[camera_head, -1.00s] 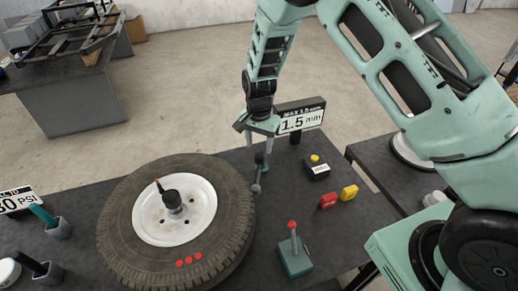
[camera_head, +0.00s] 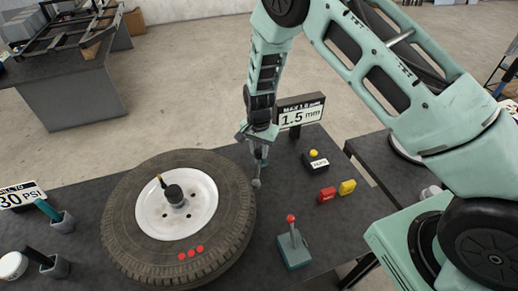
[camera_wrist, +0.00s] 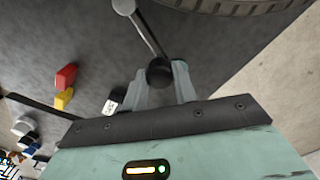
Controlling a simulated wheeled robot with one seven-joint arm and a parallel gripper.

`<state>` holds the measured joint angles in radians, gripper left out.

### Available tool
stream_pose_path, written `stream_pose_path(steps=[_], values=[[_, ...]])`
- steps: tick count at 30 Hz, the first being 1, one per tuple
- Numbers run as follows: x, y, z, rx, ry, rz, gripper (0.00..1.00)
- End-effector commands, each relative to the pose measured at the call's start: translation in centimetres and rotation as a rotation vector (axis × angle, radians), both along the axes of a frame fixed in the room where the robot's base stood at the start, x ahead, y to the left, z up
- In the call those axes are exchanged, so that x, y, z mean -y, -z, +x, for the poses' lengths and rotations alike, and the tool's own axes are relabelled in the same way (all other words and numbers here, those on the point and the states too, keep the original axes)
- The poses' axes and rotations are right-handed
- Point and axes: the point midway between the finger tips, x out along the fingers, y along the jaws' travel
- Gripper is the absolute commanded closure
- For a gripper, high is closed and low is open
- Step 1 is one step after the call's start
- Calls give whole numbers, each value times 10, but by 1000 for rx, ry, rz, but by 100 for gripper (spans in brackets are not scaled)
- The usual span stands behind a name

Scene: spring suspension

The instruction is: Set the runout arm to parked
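The runout arm is a thin grey rod with a ball end (camera_head: 256,183) beside the right edge of the tire (camera_head: 130,240). In the wrist view its rod (camera_wrist: 147,37) runs from a pale ball at the top to a dark round knob (camera_wrist: 160,73). A sign (camera_head: 300,115) reading 1.5 mm stands just behind.
Right of the runout arm are a small black box with a yellow button (camera_head: 315,161), a red block (camera_head: 327,194) and a yellow block (camera_head: 347,187). A red-topped lever (camera_head: 293,245) stands in front. Two holders (camera_head: 60,224) are at the left.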

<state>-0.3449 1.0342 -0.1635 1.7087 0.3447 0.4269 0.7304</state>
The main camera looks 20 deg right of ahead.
Motion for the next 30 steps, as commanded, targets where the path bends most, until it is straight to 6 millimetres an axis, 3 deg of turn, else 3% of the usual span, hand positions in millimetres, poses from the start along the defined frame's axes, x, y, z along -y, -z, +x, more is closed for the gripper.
stream_pose_path(steps=[11,30], values=[[8,2,-3,1,-93,1,100],[54,2,-7,2,-648,1,100]])
